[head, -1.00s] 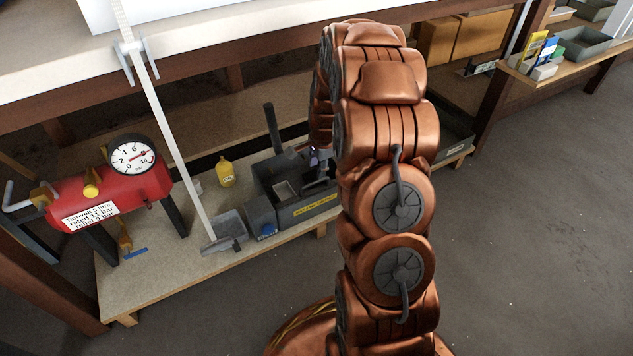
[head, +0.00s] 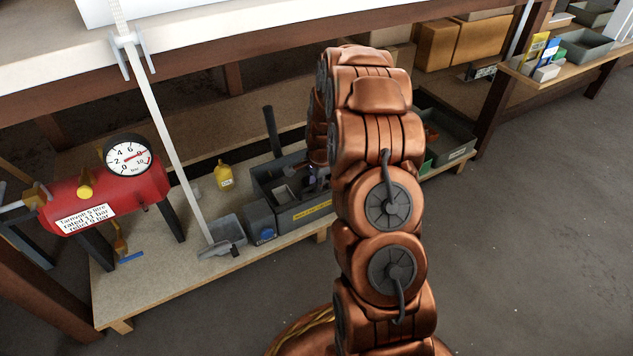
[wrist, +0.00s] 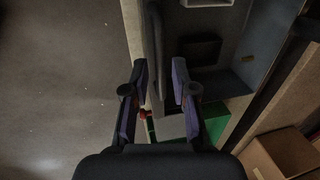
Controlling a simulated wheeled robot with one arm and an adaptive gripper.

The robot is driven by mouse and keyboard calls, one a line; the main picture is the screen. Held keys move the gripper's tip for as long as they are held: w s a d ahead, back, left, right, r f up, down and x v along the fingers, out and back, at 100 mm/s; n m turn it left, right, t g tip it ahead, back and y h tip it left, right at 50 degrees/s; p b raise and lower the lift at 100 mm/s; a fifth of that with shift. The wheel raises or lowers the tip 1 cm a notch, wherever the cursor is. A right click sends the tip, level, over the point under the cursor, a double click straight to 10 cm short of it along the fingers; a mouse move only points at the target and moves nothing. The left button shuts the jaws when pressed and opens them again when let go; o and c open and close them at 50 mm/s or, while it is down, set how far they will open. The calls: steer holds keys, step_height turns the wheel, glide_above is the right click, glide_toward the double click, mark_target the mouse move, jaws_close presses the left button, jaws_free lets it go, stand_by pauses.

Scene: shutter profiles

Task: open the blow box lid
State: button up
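What looks like the blow box (head: 302,215) is a dark grey box with a yellow label strip on its front, standing on the low shelf. A black upright handle (head: 270,122) rises at its back left. My copper arm hides the box's right end. In the wrist view, my gripper (wrist: 161,72) is open, its two fingers apart, with a dark bar or box edge (wrist: 155,45) showing between them. I cannot tell whether either finger touches it. A grey box interior (wrist: 215,45) lies just to the right of the fingers.
A grey crate (head: 450,137) stands right of my arm. A cardboard box (wrist: 282,155) shows lower right in the wrist view. Floor at right is clear.

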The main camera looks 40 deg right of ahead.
jaws_close()
stand_by(0.3)
steer(key=w+r+p, duration=0.5)
steer(key=r+p, duration=0.3)
steer(key=r, duration=0.1)
steer(key=shift+d+r, duration=0.2)
steer(key=shift+r, duration=0.15)
